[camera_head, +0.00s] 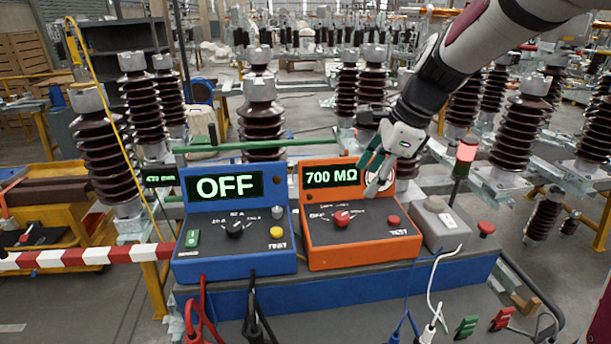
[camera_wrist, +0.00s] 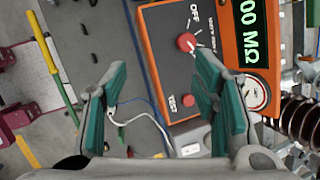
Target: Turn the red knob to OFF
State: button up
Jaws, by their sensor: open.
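The red knob (camera_head: 342,218) sits on the sloped panel of the orange meter (camera_head: 361,256), with an OFF label to its left. The meter's display (camera_head: 331,176) reads 700 MΩ. In the wrist view the red knob (camera_wrist: 187,42) shows above and right of the space between my fingers, uncovered. I cannot tell surely which mark it points to. My gripper (camera_head: 376,178) is above the meter's right part, apart from the knob. Its green-padded fingers are spread and empty in the wrist view (camera_wrist: 163,72).
A blue meter (camera_head: 237,262) with a display reading OFF and a black knob stands at left. A red button (camera_head: 393,220) is right of the red knob. A grey box (camera_head: 440,226), a lit red lamp (camera_head: 466,152) and loose cables stand or hang nearby. Brown insulators are behind.

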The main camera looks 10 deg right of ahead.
aim_at(343, 215)
jog(key=w+d+f+m, duration=0.3)
jog(key=w+f+m, duration=0.2)
jog(key=w+m, duration=0.15)
jog(key=x, duration=0.4)
jog(key=p+x, duration=0.1)
jog(key=x, duration=0.4)
jog(key=p+x, duration=0.1)
jog(key=x, duration=0.4)
jog(key=shift+w+a, duration=0.25)
jog(key=shift+a, duration=0.05)
jog(key=c, duration=1.2)
